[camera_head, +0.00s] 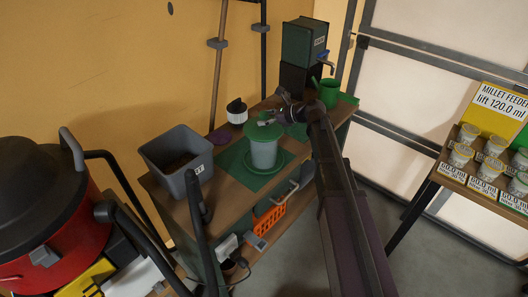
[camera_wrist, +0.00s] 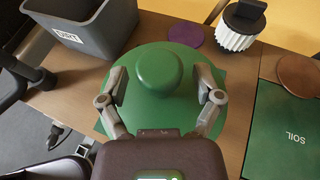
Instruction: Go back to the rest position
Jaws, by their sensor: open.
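My gripper (camera_wrist: 161,80) is open in the wrist view. Its two fingers stand apart, one to each side of a round green knob (camera_wrist: 160,55) on a wide green lid. I cannot tell whether the fingers touch the lid. In the head view my gripper (camera_head: 276,110) is at the end of my outstretched arm, above and close to a pale feeder jar (camera_head: 264,154) with a green top. The jar stands upright on a green plate on the wooden workbench. My arm hides part of the bench behind it.
A grey bin (camera_head: 160,150) stands left of the jar. A dark dispenser with a tap (camera_head: 304,42) and a green cup (camera_head: 329,92) are at the far end. A shelf with several jars is right. A red vacuum is left.

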